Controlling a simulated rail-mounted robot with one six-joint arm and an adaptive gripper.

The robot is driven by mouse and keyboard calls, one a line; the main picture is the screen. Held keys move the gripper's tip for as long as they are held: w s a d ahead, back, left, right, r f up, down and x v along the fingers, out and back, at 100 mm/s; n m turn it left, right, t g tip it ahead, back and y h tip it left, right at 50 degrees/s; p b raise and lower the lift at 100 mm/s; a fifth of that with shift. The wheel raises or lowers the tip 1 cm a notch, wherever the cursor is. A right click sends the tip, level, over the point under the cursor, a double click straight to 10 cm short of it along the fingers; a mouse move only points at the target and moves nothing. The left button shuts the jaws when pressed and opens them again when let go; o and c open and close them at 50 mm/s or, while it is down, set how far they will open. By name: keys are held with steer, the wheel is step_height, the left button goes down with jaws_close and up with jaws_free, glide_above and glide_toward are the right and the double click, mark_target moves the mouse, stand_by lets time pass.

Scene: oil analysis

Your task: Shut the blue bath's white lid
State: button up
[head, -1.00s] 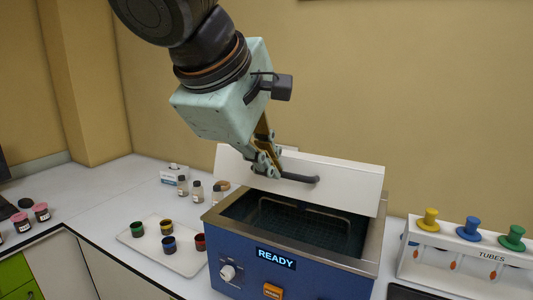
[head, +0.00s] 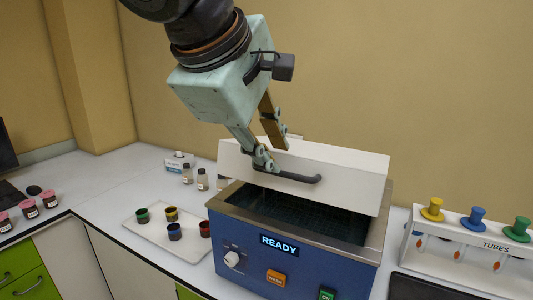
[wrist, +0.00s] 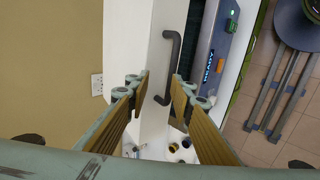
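The blue bath (head: 300,262) stands on the counter with its display reading READY. Its white lid (head: 345,178) is tilted, partly open, with the dark interior showing below its front edge. The lid's dark bar handle (head: 300,178) is on its front face. My gripper (head: 268,155) is open at the left end of the handle, one finger in front of the lid and the other higher, near its top edge. In the wrist view the handle (wrist: 172,65) lies just beyond and between the spread fingertips (wrist: 162,80). Whether a finger touches the lid is unclear.
A tray (head: 185,255) with several small coloured jars is left of the bath. A tube rack (head: 465,245) with yellow, blue and green tops is to the right, with a dark flat pad (head: 425,290) before it. A wall is behind.

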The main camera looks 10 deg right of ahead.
steer(key=v, duration=1)
steer(key=shift+s+r, duration=0.2)
steer(key=shift+a, duration=0.15)
steer(key=c, duration=0.7)
steer(key=shift+w+d, duration=0.1)
steer(key=shift+d, duration=0.1)
jaws_close()
steer(key=w+d+r+m+g+y+p, duration=0.2)
steer(key=w+d+m+g+y+p, duration=0.1)
steer(key=d+m+p, duration=0.4)
steer(key=w+d+r+m+g+y+p, duration=0.3)
steer(key=w+d+m+g+p, duration=0.2)
steer(key=m+p, duration=0.6)
steer(key=shift+w+d+r+y, duration=0.35)
steer(key=shift+w+d, duration=0.6)
steer(key=shift+w, duration=0.35)
steer(key=shift+f, duration=0.1)
